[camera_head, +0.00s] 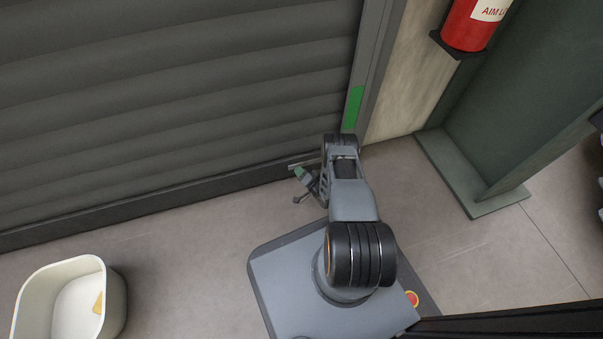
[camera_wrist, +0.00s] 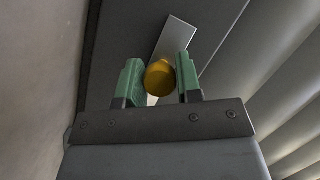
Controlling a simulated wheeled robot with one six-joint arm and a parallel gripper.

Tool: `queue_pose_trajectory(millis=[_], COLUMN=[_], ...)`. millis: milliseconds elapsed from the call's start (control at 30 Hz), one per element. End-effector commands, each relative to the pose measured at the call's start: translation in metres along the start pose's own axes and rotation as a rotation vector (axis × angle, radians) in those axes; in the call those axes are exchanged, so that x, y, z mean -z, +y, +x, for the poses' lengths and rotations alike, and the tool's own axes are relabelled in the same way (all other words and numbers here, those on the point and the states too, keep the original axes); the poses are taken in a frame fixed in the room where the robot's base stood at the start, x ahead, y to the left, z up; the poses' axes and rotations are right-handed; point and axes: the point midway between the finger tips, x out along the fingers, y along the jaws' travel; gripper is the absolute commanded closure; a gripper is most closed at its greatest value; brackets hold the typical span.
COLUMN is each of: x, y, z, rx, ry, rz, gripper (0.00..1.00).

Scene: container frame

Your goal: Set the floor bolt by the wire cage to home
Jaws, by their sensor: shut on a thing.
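A round orange-yellow knob (camera_wrist: 159,77) shows in the wrist view, in front of a flat pale metal plate (camera_wrist: 176,36) on a dark surface. I take the knob to be part of the floor bolt. My gripper (camera_wrist: 160,79) has its two green fingers on either side of the knob and is shut on it. In the head view my gripper (camera_head: 301,181) is low beside the foot of the grey roller shutter (camera_head: 170,85). The knob cannot be made out there. No wire cage is recognisable in either view.
A green strip (camera_head: 353,109) marks the shutter's right frame. A cream bin (camera_head: 112,305) stands at lower left. Floor between bin and my base is clear.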

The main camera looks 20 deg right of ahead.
Motion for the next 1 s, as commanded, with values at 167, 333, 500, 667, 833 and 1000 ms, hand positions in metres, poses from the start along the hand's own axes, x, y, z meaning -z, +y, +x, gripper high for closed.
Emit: queue_pose_trajectory(millis=[167, 333, 500, 667, 833, 1000], x=[-0.0025, -0.003, -0.0024, -0.0019, -0.0018, 0.001], y=[-0.0019, -0.0025, -0.0021, -0.0017, -0.0017, -0.0031], z=[0.0013, 0.0016, 0.0014, 0.0011, 0.0009, -0.0051], rx=[0.007, 0.008, 0.008, 0.006, 0.006, 0.006], ry=[-0.012, -0.013, -0.012, -0.01, -0.01, -0.01], rz=[-0.002, -0.002, -0.002, -0.002, -0.002, -0.001], gripper=[1.0, 1.0, 0.52, 0.42, 0.42, 0.42])
